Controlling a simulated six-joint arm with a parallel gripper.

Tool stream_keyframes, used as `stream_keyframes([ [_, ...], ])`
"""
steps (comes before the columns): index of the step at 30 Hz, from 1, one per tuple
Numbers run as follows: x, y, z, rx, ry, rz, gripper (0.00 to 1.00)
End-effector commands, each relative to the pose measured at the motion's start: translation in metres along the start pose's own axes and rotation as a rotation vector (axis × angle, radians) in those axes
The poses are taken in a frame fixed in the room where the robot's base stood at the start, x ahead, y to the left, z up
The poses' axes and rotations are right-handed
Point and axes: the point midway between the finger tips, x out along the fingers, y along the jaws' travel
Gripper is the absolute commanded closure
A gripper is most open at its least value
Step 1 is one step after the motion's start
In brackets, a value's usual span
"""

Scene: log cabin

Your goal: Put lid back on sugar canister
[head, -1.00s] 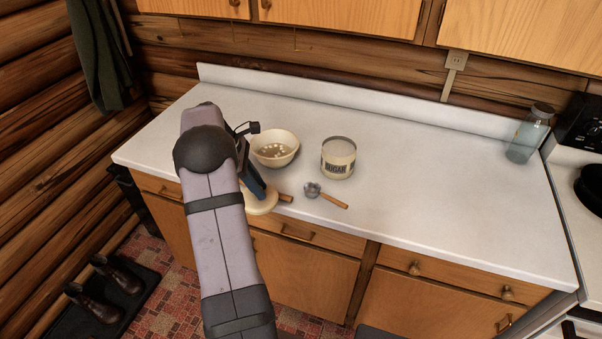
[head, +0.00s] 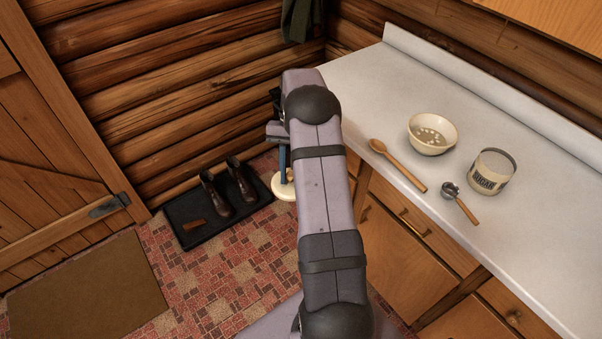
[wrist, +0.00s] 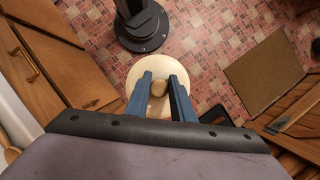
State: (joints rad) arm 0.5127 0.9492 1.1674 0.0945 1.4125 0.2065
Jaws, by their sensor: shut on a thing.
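The sugar canister (head: 491,173) stands upright on the counter, open at the top, with its SUGAR label facing me. My gripper (head: 284,168) is off the counter's left end, over the floor, partly hidden by my arm. It is shut on the lid (head: 285,190), a cream disc. In the wrist view the blue fingers of my gripper (wrist: 159,88) close around the knob in the middle of the lid (wrist: 150,62). The lid is well apart from the canister, which is not in the wrist view.
A bowl (head: 433,134) with pale lumps stands left of the canister. A wooden spoon (head: 398,165) lies along the counter's front edge. A metal scoop (head: 459,201) lies in front of the canister. Boots (head: 230,187) stand on a black tray on the floor.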

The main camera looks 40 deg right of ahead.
Motion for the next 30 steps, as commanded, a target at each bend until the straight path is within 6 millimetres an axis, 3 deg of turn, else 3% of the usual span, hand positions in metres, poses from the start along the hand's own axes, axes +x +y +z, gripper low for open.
stream_keyframes([
  [5,-0.033,0.038,-0.034,0.467,0.001,-0.198,1.00],
  [8,-0.052,0.071,-0.055,0.742,0.002,-0.314,1.00],
  [15,-0.090,0.164,-0.091,1.340,0.001,-0.564,1.00],
  [22,-0.117,0.257,-0.105,1.835,0.002,-0.772,1.00],
  [30,-0.140,0.357,-0.101,2.323,0.003,-0.978,1.00],
])
